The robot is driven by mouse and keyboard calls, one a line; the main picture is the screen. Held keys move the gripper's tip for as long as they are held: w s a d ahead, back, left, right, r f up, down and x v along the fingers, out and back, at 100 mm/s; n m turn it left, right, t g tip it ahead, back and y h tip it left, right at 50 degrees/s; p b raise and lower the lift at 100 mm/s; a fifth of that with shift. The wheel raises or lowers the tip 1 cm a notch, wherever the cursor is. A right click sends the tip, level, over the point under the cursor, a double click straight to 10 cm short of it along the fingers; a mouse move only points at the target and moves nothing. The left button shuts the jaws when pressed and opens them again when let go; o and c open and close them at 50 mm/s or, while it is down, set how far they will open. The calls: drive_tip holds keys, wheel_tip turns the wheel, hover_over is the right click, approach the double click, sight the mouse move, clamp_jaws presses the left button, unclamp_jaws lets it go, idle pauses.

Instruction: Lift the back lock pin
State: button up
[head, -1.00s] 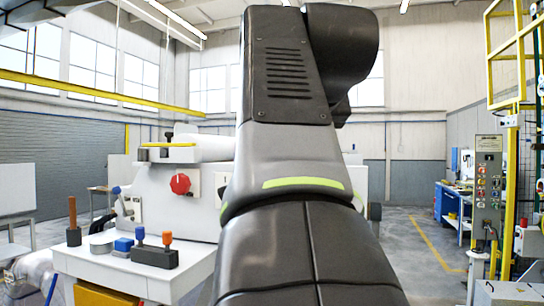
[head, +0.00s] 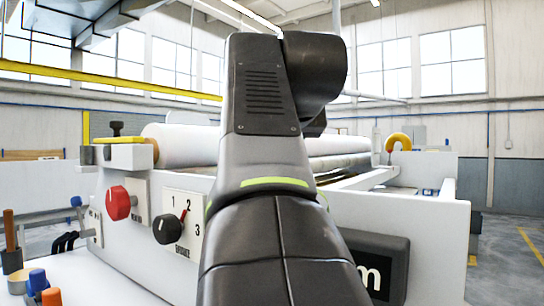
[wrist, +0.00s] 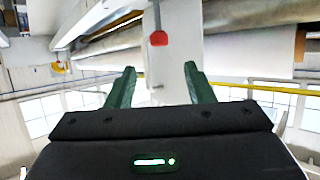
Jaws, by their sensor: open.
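My gripper (wrist: 160,68) is open and empty in the wrist view, its two green fingers set wide apart. Beyond the fingertips a red-ended piece (wrist: 158,39) on a thin dark stem shows against a white machine part; I cannot tell if it is the back lock pin. In the head view a black-knobbed pin (head: 116,129) stands over a yellow plate (head: 119,140) at the machine's near left end. A yellow-orange hook-shaped piece (head: 398,140) stands at the far end. My arm hides the middle of the machine and the gripper in the head view.
The white machine carries a long pale roll (head: 185,145), a red knob (head: 118,203) and a black dial (head: 167,229). Blue-topped (head: 38,281) and orange-topped (head: 51,297) pieces stand at the lower left. Open floor (head: 508,250) lies to the right.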

drive_tip(key=p+x, duration=0.1)
drive_tip(key=x, duration=0.9)
drive_tip(key=shift+w+p, duration=0.15)
drive_tip(key=shift+p, duration=0.2)
